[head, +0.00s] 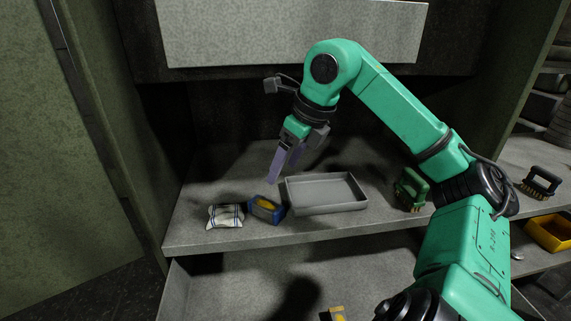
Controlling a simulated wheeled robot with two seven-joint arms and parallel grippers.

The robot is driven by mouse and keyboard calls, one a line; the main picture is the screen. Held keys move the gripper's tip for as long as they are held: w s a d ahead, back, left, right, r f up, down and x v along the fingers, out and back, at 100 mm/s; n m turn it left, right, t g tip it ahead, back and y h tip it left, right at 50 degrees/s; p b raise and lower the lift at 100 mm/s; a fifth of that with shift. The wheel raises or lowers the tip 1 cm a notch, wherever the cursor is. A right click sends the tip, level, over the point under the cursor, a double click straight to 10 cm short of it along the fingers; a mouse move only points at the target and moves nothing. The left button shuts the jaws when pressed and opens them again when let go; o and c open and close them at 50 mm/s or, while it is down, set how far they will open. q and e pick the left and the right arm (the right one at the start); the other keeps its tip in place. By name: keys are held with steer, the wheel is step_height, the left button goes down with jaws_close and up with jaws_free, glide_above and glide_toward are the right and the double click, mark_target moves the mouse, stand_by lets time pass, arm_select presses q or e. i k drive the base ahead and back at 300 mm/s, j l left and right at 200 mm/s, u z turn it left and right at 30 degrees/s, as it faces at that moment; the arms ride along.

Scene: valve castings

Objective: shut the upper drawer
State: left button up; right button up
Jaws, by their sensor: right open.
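An open drawer (235,285) is pulled out below the front edge of the worktop, at the bottom of the head view. Its grey floor and left side wall show; its front is out of frame, and I cannot tell whether it is the upper drawer. A small yellow and black item (335,314) lies in it, cut off by the frame edge. My right gripper (280,173) is open and empty, pointing down above the worktop, behind a blue box and left of a grey tray. It is apart from the drawer. My left gripper is not in view.
On the worktop (330,229) are a striped cloth bundle (225,216), a blue box (266,210) with yellow contents, a grey tray (326,209) and a green-handled brush (410,190). A pale panel (290,35) hangs above. A dark brush (541,182) and yellow bin (551,233) are at right.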

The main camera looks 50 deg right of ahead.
mark_target(301, 282)
steer(key=k+j, duration=0.35)
steer(key=j, duration=0.15)
steer(key=k+j, duration=0.75)
steer(key=j, duration=0.25)
steer(key=k+j, duration=0.4)
steer(key=j, duration=0.1)
